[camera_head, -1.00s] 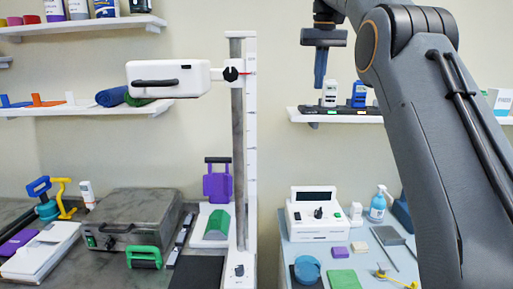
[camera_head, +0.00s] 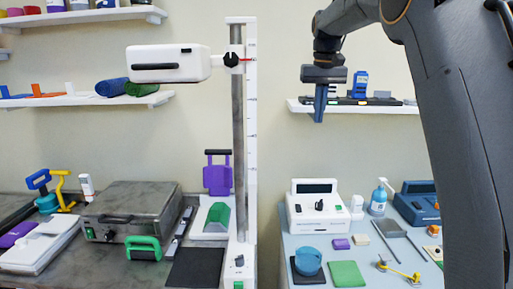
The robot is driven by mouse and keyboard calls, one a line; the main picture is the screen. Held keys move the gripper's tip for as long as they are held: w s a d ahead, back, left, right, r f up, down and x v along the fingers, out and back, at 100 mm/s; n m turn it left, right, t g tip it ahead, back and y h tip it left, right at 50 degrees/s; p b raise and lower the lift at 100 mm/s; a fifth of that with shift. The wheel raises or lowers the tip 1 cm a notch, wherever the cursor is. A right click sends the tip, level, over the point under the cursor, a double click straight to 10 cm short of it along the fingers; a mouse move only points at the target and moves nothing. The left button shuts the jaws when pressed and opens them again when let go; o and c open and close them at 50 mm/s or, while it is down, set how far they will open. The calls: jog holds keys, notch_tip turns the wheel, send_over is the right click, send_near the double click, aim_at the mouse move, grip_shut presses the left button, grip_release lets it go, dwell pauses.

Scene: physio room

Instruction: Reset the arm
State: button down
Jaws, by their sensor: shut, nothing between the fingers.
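My gripper (camera_head: 320,103) hangs from my arm at the upper right, pointing down. Its blue-grey fingers are shut with nothing between them. It appears in front of the left part of the right wall shelf (camera_head: 300,108), above the light blue table. My arm rises along the right side of the picture and bends over at the top. Whether the fingers touch the shelf cannot be told from this view, but the gripper looks nearer to me than the shelf.
A white lamp-like head (camera_head: 168,63) on a grey column (camera_head: 239,140) stands left of my gripper. A grey case (camera_head: 133,210) sits at left.

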jog(key=s+f+b, duration=0.2)
jog(key=s+f, duration=0.4)
jog(key=f, duration=0.4)
jog(key=s+f+b, duration=0.2)
jog(key=s+f, duration=0.4)
jog(key=f, duration=0.3)
jog(key=s+f+b, duration=0.3)
jog(key=s+f, duration=1.4)
jog(key=s, duration=0.5)
jog(key=shift+f+b, duration=0.2)
jog(key=shift+b, duration=0.15)
